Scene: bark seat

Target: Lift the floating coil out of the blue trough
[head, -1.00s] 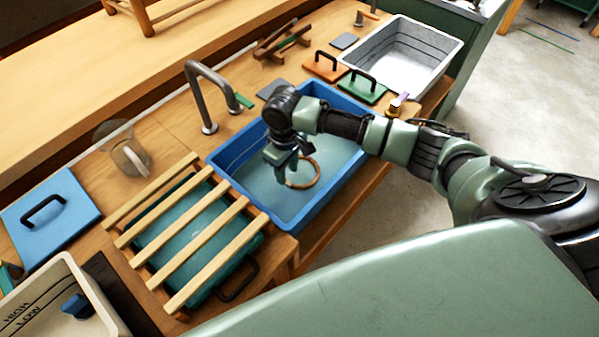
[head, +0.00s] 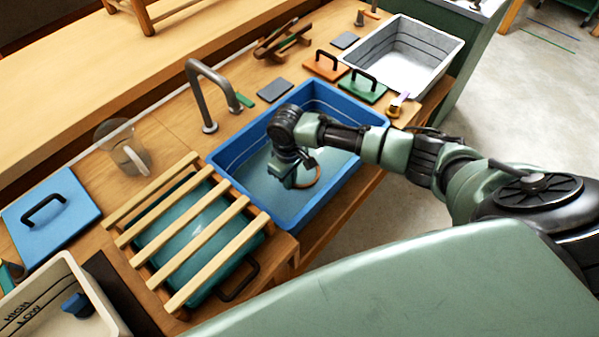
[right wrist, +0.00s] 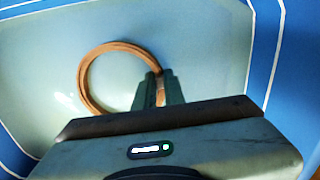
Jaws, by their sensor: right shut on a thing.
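The coil (head: 316,176) is a thin brown ring in the water of the blue trough (head: 322,207). It shows as a full ring in the right wrist view (right wrist: 84,72). My right gripper (head: 291,181) reaches down into the trough. In the right wrist view its two fingers (right wrist: 159,86) are shut on the right side of the coil. In the head view the gripper hides the coil's left part. I cannot tell whether the coil is clear of the water. My left gripper is not in view.
A slatted rack lies over a teal tub (head: 215,235) left of the trough. A grey tap (head: 212,95) arches behind it. A clear jug (head: 130,155) stands at left. Orange and green lids (head: 362,88) and a white basin (head: 408,50) lie beyond the trough.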

